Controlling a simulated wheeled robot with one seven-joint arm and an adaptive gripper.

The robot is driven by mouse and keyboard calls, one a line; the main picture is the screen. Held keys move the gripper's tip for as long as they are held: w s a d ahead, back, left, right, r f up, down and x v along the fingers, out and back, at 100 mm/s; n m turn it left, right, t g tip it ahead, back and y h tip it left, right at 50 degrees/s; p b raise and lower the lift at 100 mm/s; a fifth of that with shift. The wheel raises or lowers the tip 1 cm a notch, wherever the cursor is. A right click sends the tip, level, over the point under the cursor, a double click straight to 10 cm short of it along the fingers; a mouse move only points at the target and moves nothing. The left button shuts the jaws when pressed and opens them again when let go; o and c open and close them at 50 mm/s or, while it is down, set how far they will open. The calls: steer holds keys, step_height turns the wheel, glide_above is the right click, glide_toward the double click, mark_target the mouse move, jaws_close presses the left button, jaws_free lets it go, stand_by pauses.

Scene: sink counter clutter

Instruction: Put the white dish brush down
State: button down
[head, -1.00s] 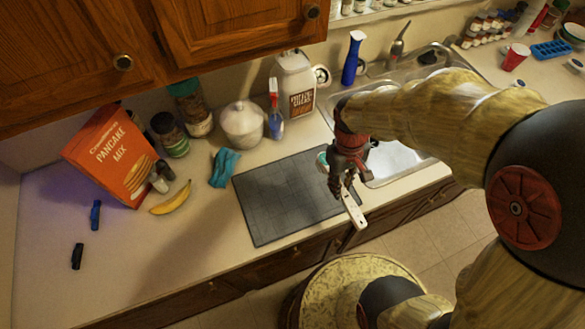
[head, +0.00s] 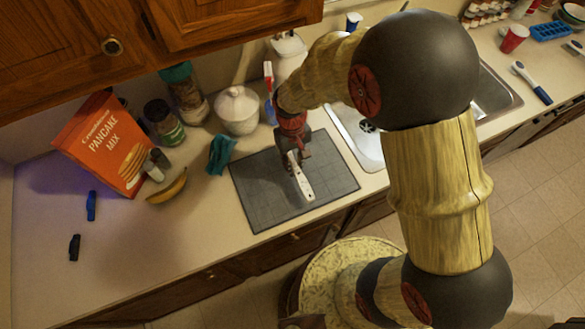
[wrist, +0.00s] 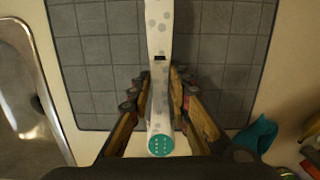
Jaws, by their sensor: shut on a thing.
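The white dish brush (head: 304,184) is in my gripper (head: 293,158), over the dark grey mat (head: 258,202) on the counter. In the wrist view the brush (wrist: 159,60) runs between the two fingers of my gripper (wrist: 157,85). It is white with grey spots, a small dark slot and a teal round end near the palm. The fingers are closed on its sides. The far end runs out of the wrist view. Whether the brush touches the mat or hangs just above it, I cannot tell.
The sink (head: 366,150) lies to the right of the mat. A teal cloth (head: 221,154), a white lidded jar (head: 238,112) and a banana (head: 168,187) stand or lie to the left and behind. The counter left of the mat is mostly clear. A blue-handled brush (head: 533,84) lies far right.

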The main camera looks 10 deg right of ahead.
steer(key=shift+w+a+f, duration=0.15)
steer(key=shift+a+f, duration=0.1)
steer(key=shift+f, duration=1.65)
steer(key=shift+f, duration=0.15)
steer(key=c, duration=1.7)
jaws_free()
steer(key=shift+o, duration=0.2)
